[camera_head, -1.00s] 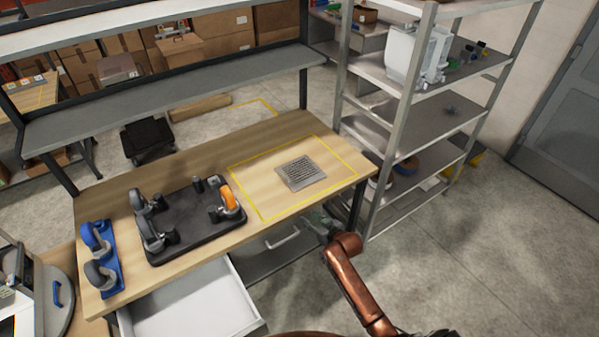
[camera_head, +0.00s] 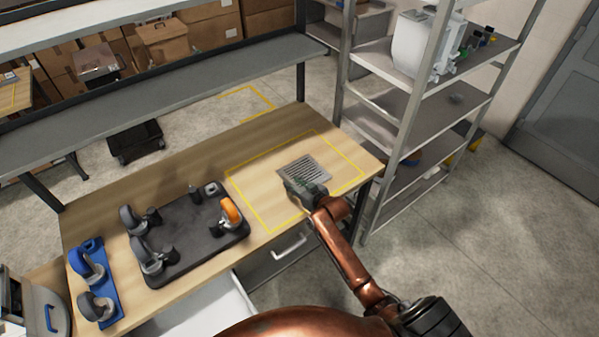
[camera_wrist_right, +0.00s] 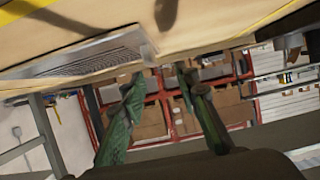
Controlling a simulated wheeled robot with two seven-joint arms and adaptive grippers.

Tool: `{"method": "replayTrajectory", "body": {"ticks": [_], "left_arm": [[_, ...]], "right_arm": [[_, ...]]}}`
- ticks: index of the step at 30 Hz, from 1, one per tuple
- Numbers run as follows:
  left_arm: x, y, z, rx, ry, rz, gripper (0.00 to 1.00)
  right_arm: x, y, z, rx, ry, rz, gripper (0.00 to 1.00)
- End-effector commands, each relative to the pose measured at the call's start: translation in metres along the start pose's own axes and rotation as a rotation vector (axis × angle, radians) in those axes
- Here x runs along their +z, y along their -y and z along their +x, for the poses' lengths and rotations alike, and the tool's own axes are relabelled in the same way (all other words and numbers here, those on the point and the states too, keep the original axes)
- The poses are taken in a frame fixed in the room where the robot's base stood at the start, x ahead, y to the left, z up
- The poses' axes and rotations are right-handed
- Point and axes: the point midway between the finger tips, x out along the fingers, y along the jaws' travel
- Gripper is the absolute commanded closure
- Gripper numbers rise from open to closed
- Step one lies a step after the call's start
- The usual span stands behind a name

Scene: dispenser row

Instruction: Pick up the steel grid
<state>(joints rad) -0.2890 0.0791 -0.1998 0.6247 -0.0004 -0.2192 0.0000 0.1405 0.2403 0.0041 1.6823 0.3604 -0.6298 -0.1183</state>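The steel grid (camera_head: 309,166) is a flat, slotted grey plate lying inside the yellow outline on the wooden workbench (camera_head: 190,150). In the right wrist view, the grid (camera_wrist_right: 88,60) shows edge-on at the upper left. My right gripper (camera_head: 297,189) is at the near edge of the grid and covers its near-left corner in the head view. In the wrist view, the two greenish fingers of my right gripper (camera_wrist_right: 160,73) stand apart with nothing between them. Whether a finger touches the grid I cannot tell. My left gripper is not in view.
A dark tray (camera_head: 190,245) with several casters, one orange, stands left of the outline. A blue holder (camera_head: 97,285) with casters is farther left. A metal shelf rack (camera_head: 400,130) rises beyond the bench's right end. A grey shelf (camera_head: 170,95) spans above the back.

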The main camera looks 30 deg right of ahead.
Motion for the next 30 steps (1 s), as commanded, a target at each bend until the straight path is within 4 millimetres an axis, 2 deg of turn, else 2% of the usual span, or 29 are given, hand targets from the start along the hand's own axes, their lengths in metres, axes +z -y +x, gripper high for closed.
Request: {"method": "replayTrajectory", "body": {"ticks": [4, 8, 15, 21, 24, 30], "left_arm": [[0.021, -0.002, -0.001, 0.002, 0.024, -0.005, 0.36], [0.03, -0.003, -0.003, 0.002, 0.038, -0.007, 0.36], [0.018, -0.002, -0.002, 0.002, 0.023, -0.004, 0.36], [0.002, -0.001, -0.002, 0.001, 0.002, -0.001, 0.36], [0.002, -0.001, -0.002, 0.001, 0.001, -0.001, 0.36], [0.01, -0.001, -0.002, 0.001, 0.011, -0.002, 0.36]], "right_arm": [[0.001, -0.003, 0.014, 0.003, 0.0, 0.001, 0.71], [0.003, -0.007, 0.029, 0.003, 0.0, 0.002, 0.71], [0.005, -0.009, 0.059, 0.002, 0.001, 0.001, 0.71], [0.005, -0.008, 0.064, 0.0, -0.001, -0.001, 0.71], [0.005, -0.008, 0.064, 0.0, 0.0, -0.001, 0.71], [0.005, -0.008, 0.064, 0.0, 0.0, -0.001, 0.84]]}}
